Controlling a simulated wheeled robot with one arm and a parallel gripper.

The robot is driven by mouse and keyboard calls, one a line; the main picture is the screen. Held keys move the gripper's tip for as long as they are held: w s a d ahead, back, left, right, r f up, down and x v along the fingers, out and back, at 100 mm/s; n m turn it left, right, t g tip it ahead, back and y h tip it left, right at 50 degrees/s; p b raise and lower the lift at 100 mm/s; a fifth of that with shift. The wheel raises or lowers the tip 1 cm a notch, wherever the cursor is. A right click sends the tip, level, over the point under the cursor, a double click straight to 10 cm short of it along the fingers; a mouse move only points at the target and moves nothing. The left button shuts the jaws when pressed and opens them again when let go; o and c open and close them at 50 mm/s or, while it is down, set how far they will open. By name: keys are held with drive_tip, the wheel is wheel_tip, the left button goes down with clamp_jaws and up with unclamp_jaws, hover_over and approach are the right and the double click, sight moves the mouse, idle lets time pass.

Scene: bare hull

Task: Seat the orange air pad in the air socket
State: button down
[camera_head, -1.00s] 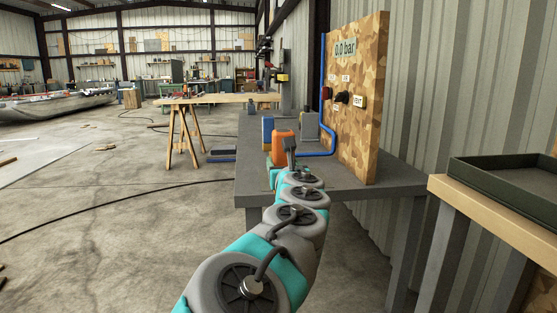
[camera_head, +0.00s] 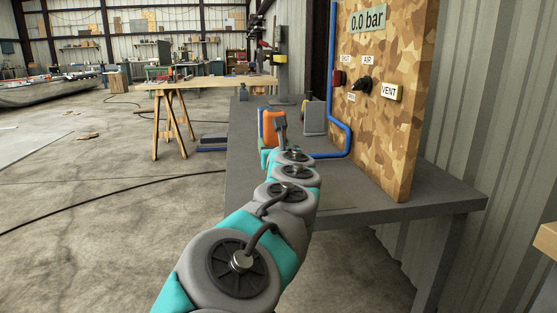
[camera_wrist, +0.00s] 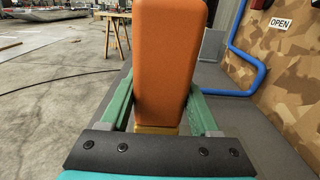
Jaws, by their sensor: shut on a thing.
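My gripper (camera_wrist: 162,88) is shut on the orange air pad (camera_wrist: 168,50), which stands upright between its green fingers. A yellowish part (camera_wrist: 157,130) shows under the pad. In the head view the orange pad (camera_head: 271,130) is at the end of my arm, over the grey bench; my fingers are mostly hidden there. A grey upright block (camera_head: 314,118) stands to the right of the pad, apart from it, near the blue pipe (camera_head: 340,140). I cannot tell for sure whether this block is the air socket. A blue thing shows partly behind the pad.
The camouflage panel (camera_head: 385,130) stands on the grey bench (camera_head: 400,220) at right, with a 0.0 bar display (camera_head: 368,19), a dark knob (camera_head: 362,85) and a VENT label (camera_head: 389,92). A wooden trestle table (camera_head: 200,84) is further back. The floor at left is mostly clear.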

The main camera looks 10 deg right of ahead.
drive_tip(key=shift+w+d+f+b, duration=0.35)
drive_tip(key=shift+w+d+f, duration=0.45)
drive_tip(key=shift+w, duration=1.9)
drive_tip(key=shift+w+d+f+b, duration=0.4)
drive_tip(key=shift+w+d+f, duration=0.35)
drive_tip(key=shift+w, duration=1.9)
drive_tip(key=shift+w+d+f+b, duration=0.35)
drive_tip(key=shift+w+d+f, duration=0.45)
drive_tip(key=shift+w, duration=1.9)
drive_tip(key=shift+a+f, duration=0.15)
drive_tip(key=shift+a, duration=0.05)
drive_tip(key=shift+f, duration=0.15)
drive_tip(key=shift+c, duration=0.6)
unclamp_jaws()
drive_tip(key=shift+s+r, duration=0.15)
drive_tip(key=shift+s, duration=2.85)
drive_tip(key=shift+s+r, duration=0.15)
drive_tip(key=shift+s, duration=2.85)
